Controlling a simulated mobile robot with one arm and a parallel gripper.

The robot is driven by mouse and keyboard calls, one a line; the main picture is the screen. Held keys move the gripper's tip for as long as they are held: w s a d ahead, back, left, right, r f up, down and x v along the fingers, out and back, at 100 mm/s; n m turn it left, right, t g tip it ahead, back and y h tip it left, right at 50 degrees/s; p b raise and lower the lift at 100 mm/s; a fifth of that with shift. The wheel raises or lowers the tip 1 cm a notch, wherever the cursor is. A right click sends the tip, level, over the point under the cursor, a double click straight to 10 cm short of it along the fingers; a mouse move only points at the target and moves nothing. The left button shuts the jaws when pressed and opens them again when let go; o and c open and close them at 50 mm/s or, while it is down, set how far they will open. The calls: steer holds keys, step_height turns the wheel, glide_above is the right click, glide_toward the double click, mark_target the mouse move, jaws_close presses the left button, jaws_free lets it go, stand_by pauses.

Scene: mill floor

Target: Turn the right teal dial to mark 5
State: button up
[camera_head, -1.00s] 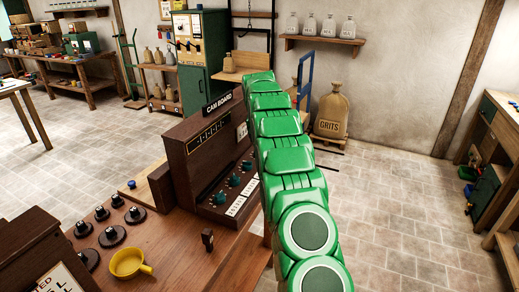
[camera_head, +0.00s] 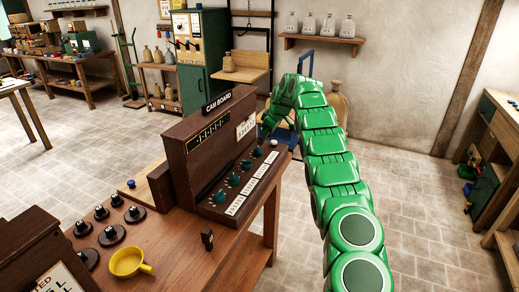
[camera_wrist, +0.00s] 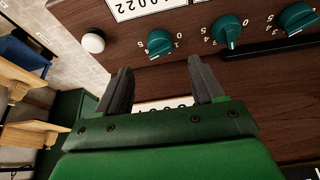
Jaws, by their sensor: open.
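The cam board (camera_head: 222,142) is a dark wooden console with a row of teal dials on its sloped panel. The right teal dial (camera_head: 246,164) is the one nearest the white knob (camera_head: 273,142). In the wrist view, which shows the panel upside down, this dial (camera_wrist: 158,43) is just beyond the fingertips. Its pointer's exact mark is too small to read. My gripper (camera_wrist: 160,66) is open and empty, its two grey fingers apart and in front of the dial, not visibly touching it. In the head view my arm's end hangs beside the board's right end, fingers unclear.
A yellow cup (camera_head: 126,262) and several black knobs are on the bench (camera_head: 175,245).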

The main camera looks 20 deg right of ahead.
mark_target(259, 149)
steer(key=shift+x, duration=3.9)
steer(key=c, duration=1)
steer(key=shift+r, duration=0.1)
steer(key=shift+c, duration=0.2)
steer(key=shift+w, duration=0.1)
steer(key=shift+a+m+t+h, duration=0.15)
steer(key=shift+m+t+h, duration=0.2)
steer(key=shift+m, duration=1.15)
